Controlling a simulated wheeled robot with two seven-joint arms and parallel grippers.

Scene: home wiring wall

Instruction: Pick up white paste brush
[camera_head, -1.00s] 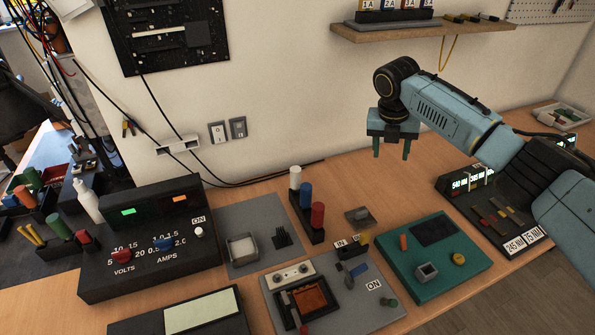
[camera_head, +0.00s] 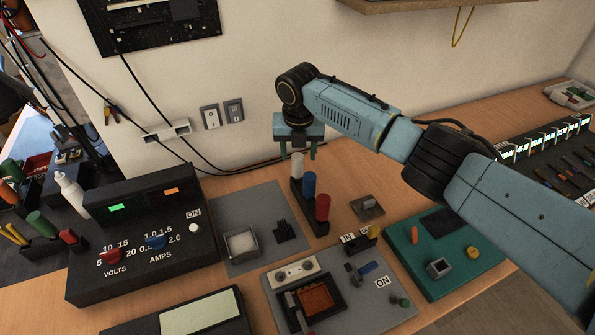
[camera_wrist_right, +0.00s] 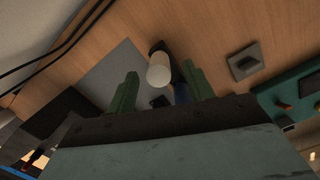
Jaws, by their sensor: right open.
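The white paste brush (camera_head: 297,167) stands upright at the back of a black holder (camera_head: 312,222), behind a blue one (camera_head: 309,186) and a red one (camera_head: 322,207). My right gripper (camera_head: 298,152) is open, pointing down above the white brush, with its fingers around or just over its top. In the right wrist view the round white top of the brush (camera_wrist_right: 159,70) shows between the two green fingers of my right gripper (camera_wrist_right: 158,88). The white top looks apart from both fingers. I cannot tell the height gap. My left gripper is not in view.
A grey mat with a white tray (camera_head: 241,243) and a black comb-like part (camera_head: 285,231) lies left of the holder. A power supply (camera_head: 140,243) stands further left. A grey block (camera_head: 367,207) and a teal board (camera_head: 436,278) are on the right. The wall is close behind.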

